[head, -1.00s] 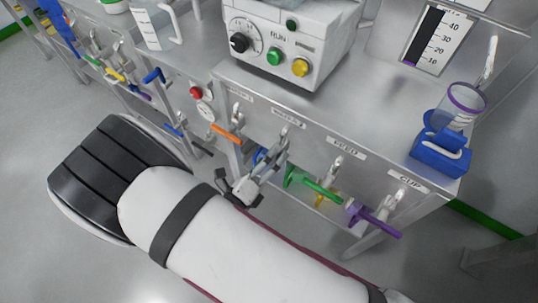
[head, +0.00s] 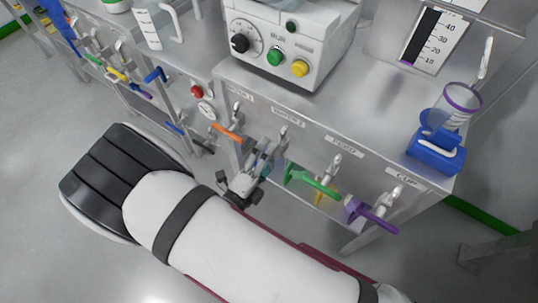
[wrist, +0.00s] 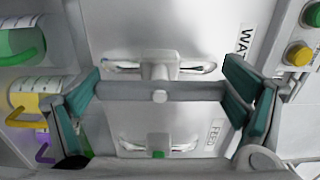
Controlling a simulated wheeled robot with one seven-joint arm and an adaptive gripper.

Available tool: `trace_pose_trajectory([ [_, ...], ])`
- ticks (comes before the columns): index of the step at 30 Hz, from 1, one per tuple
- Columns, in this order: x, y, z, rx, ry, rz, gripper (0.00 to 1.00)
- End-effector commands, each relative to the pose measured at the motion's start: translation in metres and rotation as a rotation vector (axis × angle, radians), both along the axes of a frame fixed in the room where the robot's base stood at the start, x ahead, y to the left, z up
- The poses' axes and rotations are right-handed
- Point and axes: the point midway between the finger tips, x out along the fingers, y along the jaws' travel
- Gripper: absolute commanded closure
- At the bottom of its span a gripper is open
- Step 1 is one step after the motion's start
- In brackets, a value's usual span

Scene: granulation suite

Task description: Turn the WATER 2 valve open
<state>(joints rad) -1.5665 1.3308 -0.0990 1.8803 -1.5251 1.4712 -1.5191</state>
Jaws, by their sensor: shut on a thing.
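The WATER 2 valve (head: 283,136) is on the front of the steel bench, between the orange-handled valve and the green-handled FEED valve. In the wrist view its grey bar-shaped handle (wrist: 185,91) lies level across the picture, with a round pivot in the middle. My gripper (head: 264,158) is at this valve, below its label. In the wrist view my gripper (wrist: 162,92) has its teal-padded fingers at the two ends of the bar, shut on it. The label beside it is cut off after "WAT". In the head view my gripper hides most of the handle.
The orange handle (head: 227,132) is close on the left. The green handle (head: 313,183) and purple handle (head: 372,215) jut out on the right. A control box (head: 290,45) and a blue holder with a clear cup (head: 436,150) stand on the bench.

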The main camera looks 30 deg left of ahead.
Motion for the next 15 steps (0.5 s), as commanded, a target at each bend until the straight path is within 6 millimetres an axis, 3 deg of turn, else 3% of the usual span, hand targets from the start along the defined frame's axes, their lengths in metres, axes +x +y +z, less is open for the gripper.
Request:
trace_pose_trajectory([
  [9,-0.0018,0.0004,-0.0018,-0.008,0.005,0.004,0.37],
  [10,-0.0018,0.0004,-0.0018,-0.008,0.005,0.004,0.07],
  [11,-0.0018,0.0005,-0.0018,-0.008,0.005,0.004,0.00],
  [15,-0.0012,0.0004,-0.0012,-0.006,0.003,0.003,0.00],
])
